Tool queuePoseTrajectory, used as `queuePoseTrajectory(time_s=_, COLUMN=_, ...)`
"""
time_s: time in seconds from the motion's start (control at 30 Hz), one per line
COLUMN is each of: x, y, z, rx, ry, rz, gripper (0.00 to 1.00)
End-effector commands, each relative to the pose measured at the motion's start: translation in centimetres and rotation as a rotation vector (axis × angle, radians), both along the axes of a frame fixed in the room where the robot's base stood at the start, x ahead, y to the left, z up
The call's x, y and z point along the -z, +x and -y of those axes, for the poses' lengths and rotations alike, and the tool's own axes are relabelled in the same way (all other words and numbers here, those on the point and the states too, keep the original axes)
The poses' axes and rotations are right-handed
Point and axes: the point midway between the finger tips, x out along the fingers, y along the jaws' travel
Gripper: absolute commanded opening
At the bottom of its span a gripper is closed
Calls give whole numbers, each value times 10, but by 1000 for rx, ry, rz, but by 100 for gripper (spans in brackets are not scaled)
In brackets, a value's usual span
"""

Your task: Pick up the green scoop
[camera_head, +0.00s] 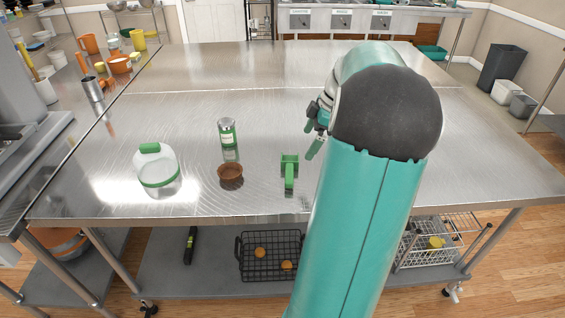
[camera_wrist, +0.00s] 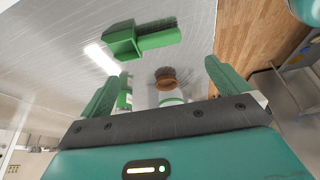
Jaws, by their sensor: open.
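The green scoop (camera_head: 289,168) lies on the steel table, left of my gripper in the head view, with its handle toward the near edge. In the wrist view the scoop (camera_wrist: 140,38) shows beyond my fingertips, toward the top of the picture. My gripper (camera_head: 312,139) is above the table and partly hidden by my arm in the head view. In the wrist view my gripper (camera_wrist: 167,68) has its two green fingers wide apart, with no scoop between them.
A white container with a green band (camera_head: 157,167) is farther left. The far middle of the table is clear. A black wire basket (camera_head: 270,256) sits on the lower shelf.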

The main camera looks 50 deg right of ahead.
Motion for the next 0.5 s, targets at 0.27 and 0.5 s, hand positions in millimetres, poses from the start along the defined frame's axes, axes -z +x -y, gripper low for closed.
queuePoseTrajectory(time_s=0.27, x=43, y=9, z=-9, rx=6, ry=4, rz=-2, gripper=100)
queuePoseTrajectory(time_s=0.5, x=75, y=22, z=-16, rx=6, ry=2, rz=-1, gripper=100)
